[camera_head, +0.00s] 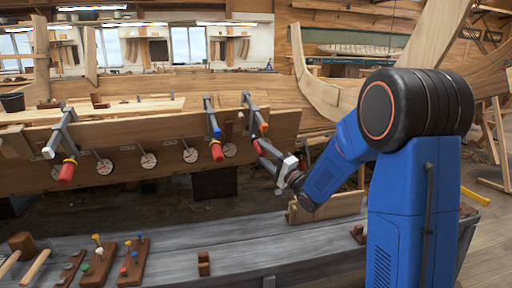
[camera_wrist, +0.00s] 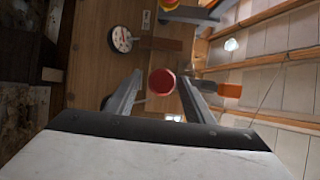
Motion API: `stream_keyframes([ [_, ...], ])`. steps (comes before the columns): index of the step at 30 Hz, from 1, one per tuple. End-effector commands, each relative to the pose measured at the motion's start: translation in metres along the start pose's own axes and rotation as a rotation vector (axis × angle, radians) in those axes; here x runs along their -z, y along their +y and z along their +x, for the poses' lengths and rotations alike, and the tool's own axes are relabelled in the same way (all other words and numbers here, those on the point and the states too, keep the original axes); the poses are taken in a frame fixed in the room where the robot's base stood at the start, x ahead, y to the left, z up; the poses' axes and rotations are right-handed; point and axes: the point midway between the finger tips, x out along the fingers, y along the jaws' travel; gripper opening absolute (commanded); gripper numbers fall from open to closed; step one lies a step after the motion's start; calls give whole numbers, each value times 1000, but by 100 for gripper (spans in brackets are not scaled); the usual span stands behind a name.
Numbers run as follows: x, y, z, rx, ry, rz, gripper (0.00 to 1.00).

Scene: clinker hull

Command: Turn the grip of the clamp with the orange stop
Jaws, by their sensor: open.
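The clamp with the orange stop (camera_head: 263,128) is the rightmost clamp on the hull plank in the head view. Its red grip (camera_head: 257,147) shows just beyond my fingertips. In the wrist view the round red end of the grip (camera_wrist: 162,82) faces the camera, between the two fingers in the picture. An orange block, likely the stop (camera_wrist: 229,90), shows to its right. Whether the fingertips reach past the grip's end is hard to tell.
A clamp with a blue stop (camera_head: 217,132) stands close to the left. A clamp with a white stop (camera_head: 48,152) is at far left. Several round dials (camera_head: 148,160) line the plank. A grey bench (camera_head: 220,250) with peg blocks (camera_head: 133,265) lies in front.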

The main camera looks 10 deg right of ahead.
Motion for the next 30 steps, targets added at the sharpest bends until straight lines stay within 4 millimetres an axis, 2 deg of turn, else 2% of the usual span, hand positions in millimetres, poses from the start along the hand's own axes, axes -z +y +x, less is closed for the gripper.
stream_keyframes([
  [9, 1, 0, -65, -2, 3, 0, 48],
  [15, 0, 0, -99, -2, 1, 0, 48],
  [21, 0, 0, -117, -1, 0, 0, 48],
  [30, -1, 0, -121, -1, -1, 0, 48],
])
